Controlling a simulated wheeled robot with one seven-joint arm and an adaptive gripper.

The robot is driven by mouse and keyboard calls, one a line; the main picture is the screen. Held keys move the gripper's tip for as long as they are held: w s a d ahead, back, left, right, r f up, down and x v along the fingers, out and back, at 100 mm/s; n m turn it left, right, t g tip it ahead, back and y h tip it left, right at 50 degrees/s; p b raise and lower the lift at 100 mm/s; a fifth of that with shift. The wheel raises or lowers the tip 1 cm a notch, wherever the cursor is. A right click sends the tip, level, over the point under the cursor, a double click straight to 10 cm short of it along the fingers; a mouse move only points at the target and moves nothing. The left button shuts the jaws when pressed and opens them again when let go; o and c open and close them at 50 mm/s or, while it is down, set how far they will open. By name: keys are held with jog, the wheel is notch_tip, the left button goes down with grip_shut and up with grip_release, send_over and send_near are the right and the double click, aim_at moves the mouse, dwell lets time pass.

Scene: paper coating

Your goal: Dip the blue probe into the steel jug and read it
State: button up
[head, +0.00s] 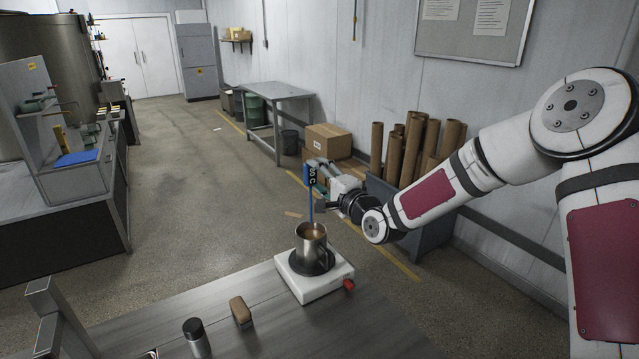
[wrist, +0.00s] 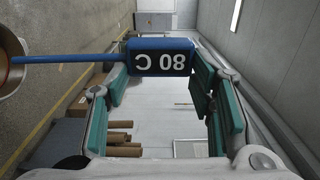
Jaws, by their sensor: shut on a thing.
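The blue probe (head: 309,184) hangs upright over the steel jug (head: 311,243), its thin stem pointing down to the jug's mouth. Brown liquid shows inside the jug. I cannot tell whether the stem's tip is in the liquid. My gripper (head: 321,182) is shut on the probe's head. In the wrist view, the probe's head (wrist: 160,57) sits between the fingers of my gripper (wrist: 158,72), and its display reads 80 C, upside down. The stem runs left to the jug (wrist: 12,62), which is cut off by the frame edge.
The jug stands on a white hot plate (head: 318,283) with a red knob, on a grey bench (head: 270,325). A brown block (head: 241,311) and a black-capped container (head: 196,337) stand nearer. Cardboard tubes (head: 418,140) stand in a bin behind my arm.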

jog(key=shift+r+p, duration=0.45)
jog(key=shift+r, duration=1.45)
